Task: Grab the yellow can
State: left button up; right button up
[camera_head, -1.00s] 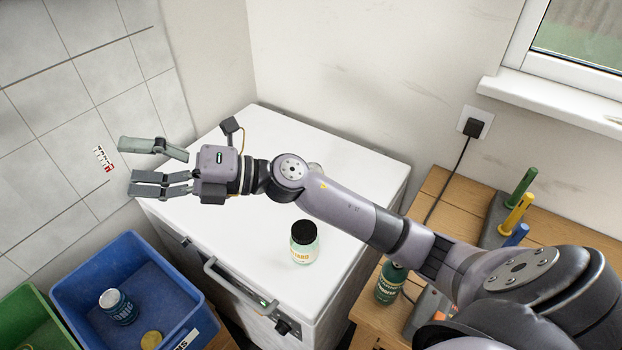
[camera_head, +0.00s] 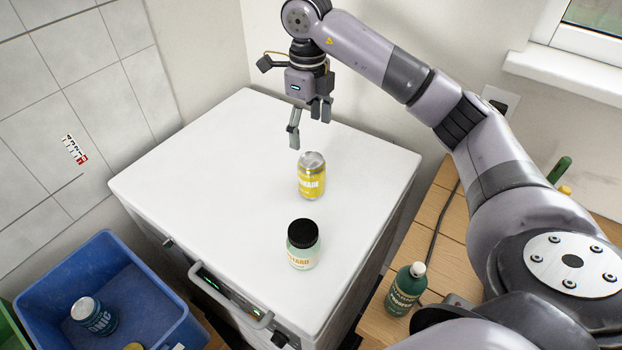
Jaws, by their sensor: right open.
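The yellow can (camera_head: 311,177) stands upright on the white appliance top (camera_head: 200,180), with a silver lid and yellow label. My right gripper (camera_head: 308,133) points down just above and behind the can, its fingers apart and empty. The can appears apart from the fingers. A jar with a black lid (camera_head: 303,245) stands in front of the can, close to it. My left gripper is not in view.
A blue crate (camera_head: 50,262) at the lower left holds a dark tin (camera_head: 95,316). A green bottle (camera_head: 405,290) stands on the wooden bench (camera_head: 437,240) at right. The left part of the white top is clear. A wall is behind.

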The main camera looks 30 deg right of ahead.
aim_at(309, 158)
notch_tip(309, 158, down, 11)
jog(key=p, duration=0.2)
jog(key=shift+f+p, duration=0.15)
jog(key=shift+p, duration=0.15)
notch_tip(309, 158, down, 4)
jog(key=shift+s+d+f+p, duration=0.1)
jog(key=shift+s+p, duration=0.05)
jog(key=shift+p, duration=0.9)
jog(key=shift+f, duration=0.55)
jog(key=shift+c, duration=0.5)
jog(key=c, duration=0.8)
